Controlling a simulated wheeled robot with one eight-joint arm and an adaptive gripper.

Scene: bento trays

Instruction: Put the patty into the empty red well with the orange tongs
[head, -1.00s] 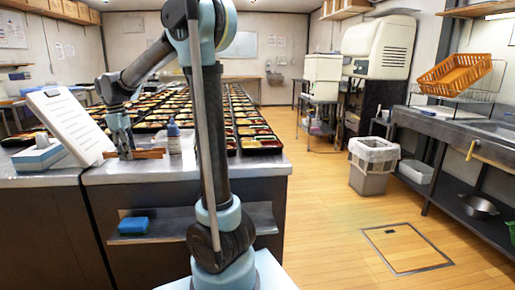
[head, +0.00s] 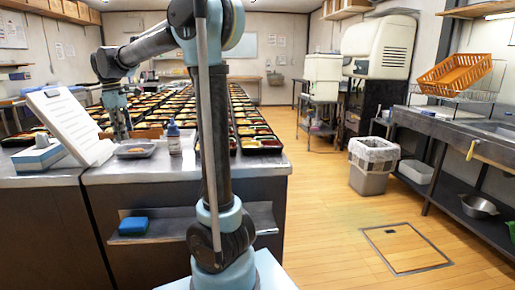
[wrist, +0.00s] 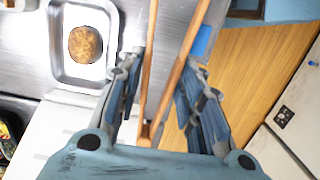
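The patty (wrist: 85,44) is a brown oval in a small metal tray (wrist: 58,70), at the upper left of the wrist view. In the head view the patty (head: 136,149) lies in that tray near the counter's front edge. My gripper (head: 122,138) is above the counter behind the tray. In the wrist view my gripper (wrist: 160,88) has the orange tongs (wrist: 178,80) between its fingers. The tongs' two arms spread apart away from the palm. They also show in the head view (head: 148,133). I cannot make out which red well is empty.
Rows of filled bento trays (head: 262,144) cover the counter behind. A tilted white board (head: 70,122) stands to the left. A blue sponge (head: 133,225) lies on the shelf below.

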